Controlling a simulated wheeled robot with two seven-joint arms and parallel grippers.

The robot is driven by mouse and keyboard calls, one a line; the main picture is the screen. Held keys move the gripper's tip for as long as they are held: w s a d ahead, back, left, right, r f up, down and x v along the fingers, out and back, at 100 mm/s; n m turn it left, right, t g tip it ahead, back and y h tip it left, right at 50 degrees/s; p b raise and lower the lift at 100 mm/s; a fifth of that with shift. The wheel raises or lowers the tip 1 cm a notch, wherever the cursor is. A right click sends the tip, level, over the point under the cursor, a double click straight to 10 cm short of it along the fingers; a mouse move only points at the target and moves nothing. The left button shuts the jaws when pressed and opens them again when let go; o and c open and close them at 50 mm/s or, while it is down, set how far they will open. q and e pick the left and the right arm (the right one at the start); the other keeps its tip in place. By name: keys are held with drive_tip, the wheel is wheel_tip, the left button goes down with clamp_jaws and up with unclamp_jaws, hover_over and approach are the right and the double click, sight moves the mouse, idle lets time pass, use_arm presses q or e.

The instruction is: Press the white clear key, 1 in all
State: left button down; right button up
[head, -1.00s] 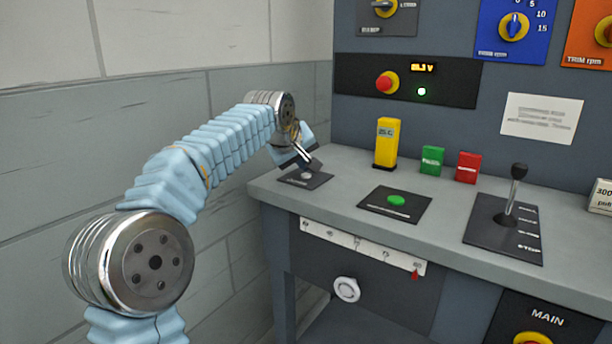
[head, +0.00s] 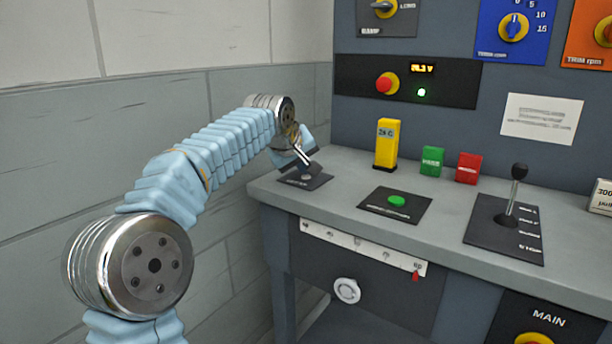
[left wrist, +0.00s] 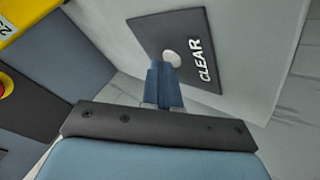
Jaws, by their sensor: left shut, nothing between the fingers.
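The white clear key (left wrist: 172,57) is a round button on a dark plate (left wrist: 211,43) lettered CLEAR, seen in the left wrist view. In the head view this plate (head: 318,182) lies at the left end of the grey bench, and the key is largely hidden by my fingers. My left gripper (head: 306,172) is shut and empty, pointing down over the plate. In the left wrist view its fingertips (left wrist: 159,66) are right beside the key and overlap its edge; I cannot tell whether they touch it. My right gripper is not in view.
A green button (head: 397,200) on a dark plate lies to the right on the bench (head: 350,170). Behind it stand a yellow block (head: 386,144), a green block (head: 432,161) and a red block (head: 468,167). A black-knobbed lever (head: 515,190) rises further right.

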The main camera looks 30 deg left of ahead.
sight(304, 178)
use_arm(q)
drive_tip(key=shift+r+p, duration=0.65)
drive_tip(key=shift+r, duration=0.1)
drive_tip(key=shift+r, duration=0.1)
wheel_tip(304, 178, up, 5)
drive_tip(key=p, duration=0.4)
drive_tip(key=shift+p, duration=0.3)
